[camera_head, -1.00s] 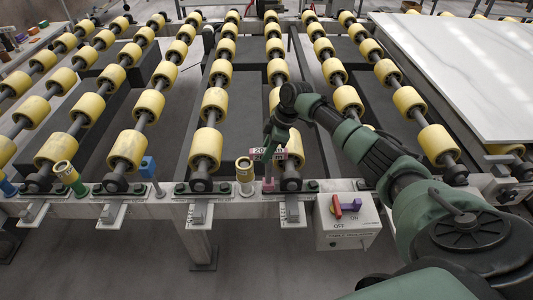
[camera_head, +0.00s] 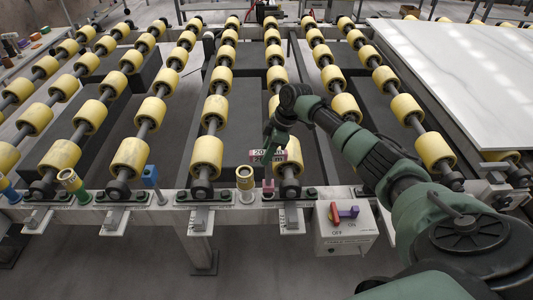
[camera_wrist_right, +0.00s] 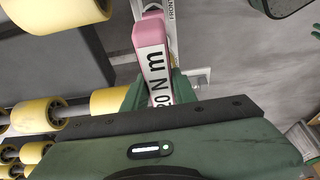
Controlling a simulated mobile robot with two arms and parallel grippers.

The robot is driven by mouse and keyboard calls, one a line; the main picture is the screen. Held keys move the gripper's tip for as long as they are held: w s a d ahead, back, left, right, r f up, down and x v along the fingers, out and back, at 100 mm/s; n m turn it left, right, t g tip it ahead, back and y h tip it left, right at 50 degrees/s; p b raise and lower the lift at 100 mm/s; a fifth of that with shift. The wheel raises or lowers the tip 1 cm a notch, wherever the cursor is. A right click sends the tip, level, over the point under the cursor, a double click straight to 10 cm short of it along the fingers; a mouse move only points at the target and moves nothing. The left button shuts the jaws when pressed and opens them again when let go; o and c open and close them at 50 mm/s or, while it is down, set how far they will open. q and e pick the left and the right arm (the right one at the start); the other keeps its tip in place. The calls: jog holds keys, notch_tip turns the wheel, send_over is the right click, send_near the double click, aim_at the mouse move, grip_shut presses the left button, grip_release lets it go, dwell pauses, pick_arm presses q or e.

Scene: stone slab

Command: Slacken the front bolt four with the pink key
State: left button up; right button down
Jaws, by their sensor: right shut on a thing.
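The pink key (camera_head: 266,155) has a white label reading 20 Nm. My right gripper (camera_head: 272,139) is shut on the key from above. In the right wrist view the key (camera_wrist_right: 152,62) sticks out from the green gripper, its label toward the camera. The key's lower end is near a row of green-based bolts on the rail. I cannot tell whether it sits on a bolt, nor which bolt is number four. My left gripper is out of view.
Other upright tools stand along the rail: yellow-topped (camera_head: 245,180), blue (camera_head: 150,177) and yellow-green (camera_head: 72,184). A switch box (camera_head: 343,231) with a red and purple handle hangs right of the key. Yellow rollers (camera_head: 207,152) fill the area behind. A pale stone slab (camera_head: 460,75) lies at right.

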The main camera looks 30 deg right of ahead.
jog(key=shift+r+p, duration=2.2)
jog(key=shift+r, duration=0.4)
jog(key=shift+a, duration=0.1)
